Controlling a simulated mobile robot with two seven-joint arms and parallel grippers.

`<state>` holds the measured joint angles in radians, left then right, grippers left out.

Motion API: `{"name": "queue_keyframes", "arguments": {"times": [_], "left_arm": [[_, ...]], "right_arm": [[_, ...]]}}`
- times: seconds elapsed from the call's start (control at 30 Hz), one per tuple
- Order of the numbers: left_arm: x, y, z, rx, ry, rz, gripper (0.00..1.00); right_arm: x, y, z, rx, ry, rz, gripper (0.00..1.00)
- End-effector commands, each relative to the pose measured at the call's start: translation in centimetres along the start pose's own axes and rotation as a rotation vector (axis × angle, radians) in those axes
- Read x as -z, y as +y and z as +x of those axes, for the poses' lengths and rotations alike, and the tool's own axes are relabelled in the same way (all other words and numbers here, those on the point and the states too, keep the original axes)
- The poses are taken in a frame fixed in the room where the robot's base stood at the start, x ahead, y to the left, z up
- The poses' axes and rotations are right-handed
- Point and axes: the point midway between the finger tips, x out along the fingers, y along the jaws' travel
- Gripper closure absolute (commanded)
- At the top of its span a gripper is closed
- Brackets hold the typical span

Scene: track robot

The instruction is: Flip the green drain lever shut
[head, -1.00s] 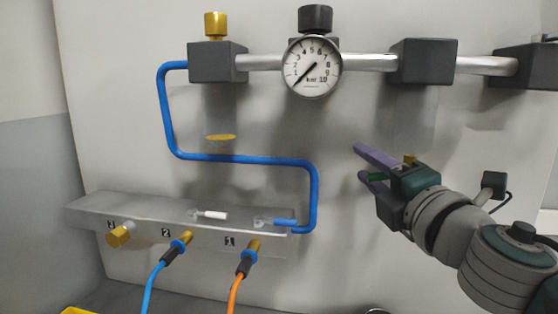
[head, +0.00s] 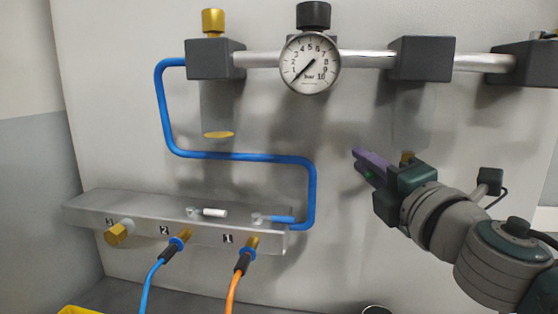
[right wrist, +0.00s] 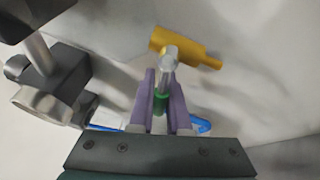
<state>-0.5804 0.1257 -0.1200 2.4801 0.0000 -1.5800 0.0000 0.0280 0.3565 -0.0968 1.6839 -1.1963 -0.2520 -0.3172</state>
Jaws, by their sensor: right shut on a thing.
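The green drain lever (right wrist: 160,102) shows in the right wrist view between the two purple fingers of my right gripper (right wrist: 161,85). The fingers are shut on it. A pale metal stem (right wrist: 168,60) runs from the lever to a brass valve body (right wrist: 185,48) by the wall. In the head view my right gripper (head: 364,162) is right of centre, below the pipe, and a bit of the green lever (head: 369,174) shows at its fingers. My left gripper is out of view.
A pressure gauge (head: 309,63) and dark blocks (head: 422,59) sit on the pipe above. A blue tube (head: 240,157) runs down to a grey manifold (head: 90,208) with brass fittings and blue and orange hoses at the left. The wall between the manifold and my gripper is bare.

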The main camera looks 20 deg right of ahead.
Motion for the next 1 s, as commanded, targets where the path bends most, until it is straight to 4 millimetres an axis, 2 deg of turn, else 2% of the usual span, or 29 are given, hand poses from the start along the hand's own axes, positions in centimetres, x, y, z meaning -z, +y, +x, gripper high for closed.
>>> {"name": "queue_keyframes", "arguments": {"times": [0.13,0.3,0.4,0.73,0.77,1.0], "left_arm": [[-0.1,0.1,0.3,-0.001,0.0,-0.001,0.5],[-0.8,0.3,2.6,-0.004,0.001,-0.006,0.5],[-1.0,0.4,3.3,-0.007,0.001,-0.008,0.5],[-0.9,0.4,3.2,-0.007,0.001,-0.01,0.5],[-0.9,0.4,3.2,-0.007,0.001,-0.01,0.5],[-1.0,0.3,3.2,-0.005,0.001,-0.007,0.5]], "right_arm": [[0.0,-0.1,0.0,-0.004,-0.002,0.009,1.0],[0.1,0.2,0.1,-0.055,-0.027,0.126,1.0],[-0.2,0.7,0.1,-0.08,-0.041,0.19,1.0],[-0.4,1.3,0.1,-0.089,-0.046,0.214,1.0],[-0.4,1.3,0.1,-0.089,-0.046,0.214,0.83],[-0.4,1.3,0.1,-0.088,-0.045,0.212,0.56]]}}
